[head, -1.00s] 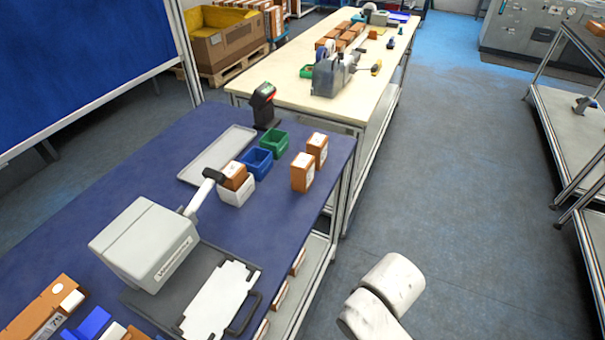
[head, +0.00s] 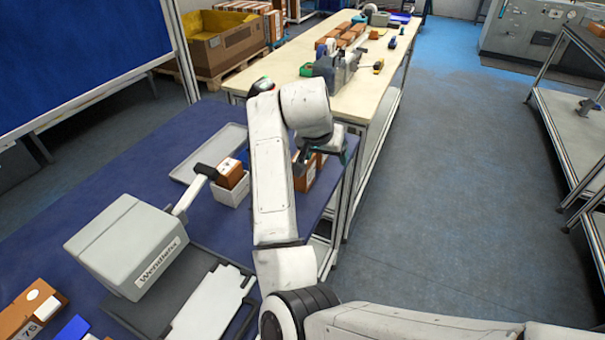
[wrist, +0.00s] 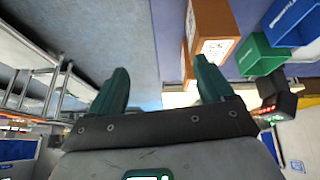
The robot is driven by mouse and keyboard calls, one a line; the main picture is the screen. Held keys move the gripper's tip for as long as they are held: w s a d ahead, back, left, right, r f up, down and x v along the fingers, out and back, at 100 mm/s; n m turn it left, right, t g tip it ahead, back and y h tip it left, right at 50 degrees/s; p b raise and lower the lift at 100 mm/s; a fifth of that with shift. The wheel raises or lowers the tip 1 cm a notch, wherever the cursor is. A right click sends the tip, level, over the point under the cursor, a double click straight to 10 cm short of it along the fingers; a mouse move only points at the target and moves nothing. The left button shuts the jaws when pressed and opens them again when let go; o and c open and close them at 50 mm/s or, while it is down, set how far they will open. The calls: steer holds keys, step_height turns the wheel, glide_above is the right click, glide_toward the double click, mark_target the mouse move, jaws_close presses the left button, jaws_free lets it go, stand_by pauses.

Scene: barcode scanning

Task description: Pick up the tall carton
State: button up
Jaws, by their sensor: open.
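Two upright orange-brown cartons stand close together at the right edge of the blue table. In the head view my arm and gripper (head: 324,153) cover most of them; part of one carton (head: 304,178) shows below the fingers. In the wrist view the nearer carton (wrist: 212,32), with a white label, is beyond the right fingertip, and the other carton (wrist: 187,65) is partly hidden behind it. I cannot tell which is taller. My gripper (wrist: 162,82) is open, its teal fingers apart with nothing between them. The cartons lie to the right of the gap.
A green bin (wrist: 262,55) and a blue bin (wrist: 292,20) stand beside the cartons. A dark scanner (wrist: 275,95) is near them. A white bin (head: 232,192) holds a brown box. A grey machine (head: 128,245) stands at left. Open floor (head: 440,190) lies right of the table.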

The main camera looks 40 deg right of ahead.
steer(key=w+a+r+m+y+b, duration=0.1)
steer(key=w+a+r, duration=0.15)
steer(key=w, duration=0.25)
steer(key=x, duration=0.4)
steer(key=shift+w+a+f, duration=0.1)
steer(key=shift+w+f, duration=0.15)
steer(key=shift+f, duration=0.05)
steer(key=shift+w+a+p+x, duration=0.15)
steer(key=shift+p+x, duration=0.25)
steer(key=shift+x, duration=1.1)
steer(key=shift+w+a+p+x, duration=0.15)
steer(key=shift+p+x, duration=0.2)
steer(key=shift+x, duration=1.15)
steer(key=c, duration=1.2)
